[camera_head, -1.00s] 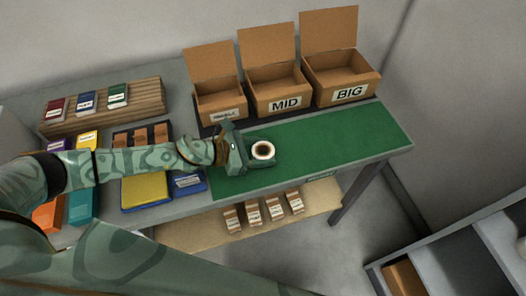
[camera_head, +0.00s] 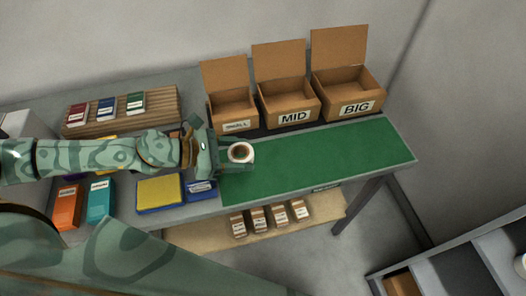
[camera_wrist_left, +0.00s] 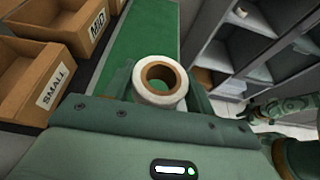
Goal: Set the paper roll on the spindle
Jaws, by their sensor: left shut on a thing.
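The paper roll (camera_head: 240,152) is white with a brown core, and its open end faces up. My left gripper (camera_head: 236,158) is shut on it, over the left end of the green mat (camera_head: 330,152). In the left wrist view the roll (camera_wrist_left: 160,82) stands between the two fingers (camera_wrist_left: 162,88), with its core hole facing the camera. I cannot tell how far the roll is above the mat. I cannot make out a spindle in either view. My right gripper is not clearly visible in the head view.
Open cardboard boxes stand along the back: small (camera_head: 232,108), MID (camera_head: 289,103) and BIG (camera_head: 350,94). A yellow-topped pad (camera_head: 158,190) and orange (camera_head: 67,207) and teal (camera_head: 101,201) packs lie left. Several small packets (camera_head: 258,219) lie on the lower shelf. The mat's right part is clear.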

